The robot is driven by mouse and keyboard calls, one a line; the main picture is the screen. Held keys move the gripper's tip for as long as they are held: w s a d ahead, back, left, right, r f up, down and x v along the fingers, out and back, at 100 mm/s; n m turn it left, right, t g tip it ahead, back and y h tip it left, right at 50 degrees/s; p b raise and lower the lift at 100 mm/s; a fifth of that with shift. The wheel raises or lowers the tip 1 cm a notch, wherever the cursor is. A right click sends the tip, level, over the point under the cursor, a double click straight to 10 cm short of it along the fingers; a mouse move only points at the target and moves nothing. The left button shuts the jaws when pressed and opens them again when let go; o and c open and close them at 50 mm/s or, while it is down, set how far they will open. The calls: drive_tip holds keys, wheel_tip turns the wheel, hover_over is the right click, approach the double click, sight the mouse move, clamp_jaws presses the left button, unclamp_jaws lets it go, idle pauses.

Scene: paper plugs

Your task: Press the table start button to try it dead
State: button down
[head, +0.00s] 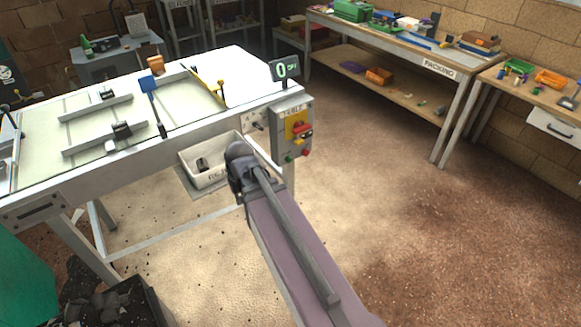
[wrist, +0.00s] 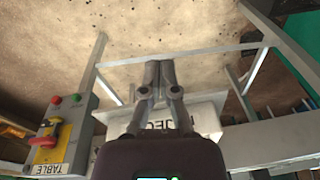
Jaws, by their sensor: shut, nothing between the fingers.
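The table's grey control box (head: 293,135) is mounted at the right front corner of the white table (head: 50,189), under a TABLE label. It carries a yellow panel with a red handle (head: 302,134), a green button (head: 290,159) and a red button (head: 306,152). In the wrist view the box shows upside down at the left, with the green button (wrist: 77,97) and red button (wrist: 57,100) uncovered. My gripper (wrist: 160,64) is shut and empty, to the right of the box and apart from it. In the head view my arm hides the fingers.
A white reject bin (head: 206,178) sits under the table's front edge; it shows behind my gripper in the wrist view (wrist: 205,122). A small display (head: 285,69) reading 0 OFF stands above the box. The packing bench (head: 437,69) is at the right, with open floor between.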

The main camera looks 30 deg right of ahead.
sight(289, 160)
drive_tip(key=w+d+f+m+t+b, duration=0.35)
drive_tip(key=w+d+f+b, duration=0.85)
drive_tip(key=d+f+b, duration=0.4)
drive_tip(key=w+d+f+m+t+b, duration=0.1)
drive_tip(key=d+f+b, duration=0.1)
drive_tip(key=d, duration=0.4)
drive_tip(key=w+d+f+m+t+b, duration=0.1)
drive_tip(key=w+d+f+t+b, duration=0.1)
drive_tip(key=d+b, duration=0.3)
drive_tip(key=w+d+f+m+t+h+b, duration=0.1)
drive_tip(key=d+b, duration=0.3)
drive_tip(key=d, duration=0.5)
drive_tip(key=shift+w+f, duration=0.2)
drive_tip(key=shift+f, duration=0.7)
drive_tip(key=shift+w, duration=0.15)
drive_tip(key=w, duration=0.8)
drive_tip(key=shift+w+a, duration=0.2)
drive_tip(key=shift+a, duration=0.1)
drive_tip(key=shift+w, duration=0.15)
drive_tip(key=shift+w, duration=0.3)
